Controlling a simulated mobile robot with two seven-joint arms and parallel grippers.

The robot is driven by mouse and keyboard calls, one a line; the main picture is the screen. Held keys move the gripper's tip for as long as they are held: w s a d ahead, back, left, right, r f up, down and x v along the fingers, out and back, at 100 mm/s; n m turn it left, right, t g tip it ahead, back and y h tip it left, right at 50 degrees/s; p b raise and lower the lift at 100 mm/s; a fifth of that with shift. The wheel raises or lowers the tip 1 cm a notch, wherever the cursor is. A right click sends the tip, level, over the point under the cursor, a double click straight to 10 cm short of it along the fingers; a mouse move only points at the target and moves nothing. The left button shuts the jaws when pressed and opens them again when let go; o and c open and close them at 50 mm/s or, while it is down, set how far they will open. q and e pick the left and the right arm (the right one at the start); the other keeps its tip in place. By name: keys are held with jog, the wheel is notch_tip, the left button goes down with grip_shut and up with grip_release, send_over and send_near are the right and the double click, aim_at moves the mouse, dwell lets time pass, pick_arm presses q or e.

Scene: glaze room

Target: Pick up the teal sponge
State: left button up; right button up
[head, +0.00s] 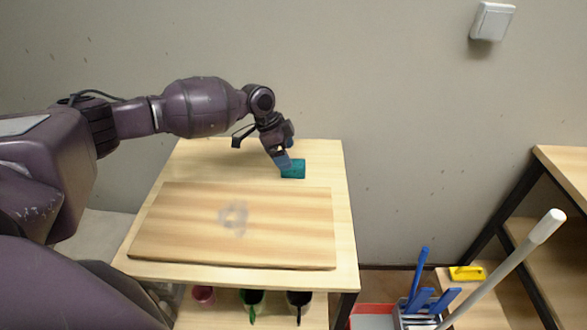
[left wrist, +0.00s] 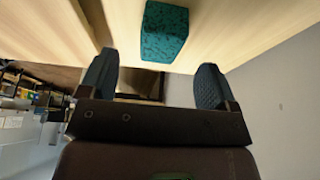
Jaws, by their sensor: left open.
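The teal sponge (head: 294,169) lies on the light wooden table (head: 320,158), behind the wooden board and near the back right. It is a speckled block, and it also shows in the left wrist view (left wrist: 164,32) at the top middle. My left gripper (head: 284,163) is at the sponge's left edge in the head view, partly in front of it. In the left wrist view my left gripper (left wrist: 154,84) is open, its two blue-grey fingers apart. The sponge shows beyond the fingertips, with nothing between the fingers. My right gripper is not in view.
A wooden board (head: 290,225) with a grey smudge covers the front of the table. Cups (head: 204,295) stand on the shelf below. A pale-handled tool (head: 500,268), blue-handled tools (head: 419,280) and a yellow object (head: 467,273) are at the lower right. The wall is close behind.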

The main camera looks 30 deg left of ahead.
pick_arm(q)
jog(key=shift+x, duration=2.85)
jog(key=shift+c, duration=0.5)
jog(key=c, duration=0.9)
jog(key=shift+r, duration=0.15)
notch_tip(320, 180, up, 20)
jog(key=shift+p, duration=0.45)
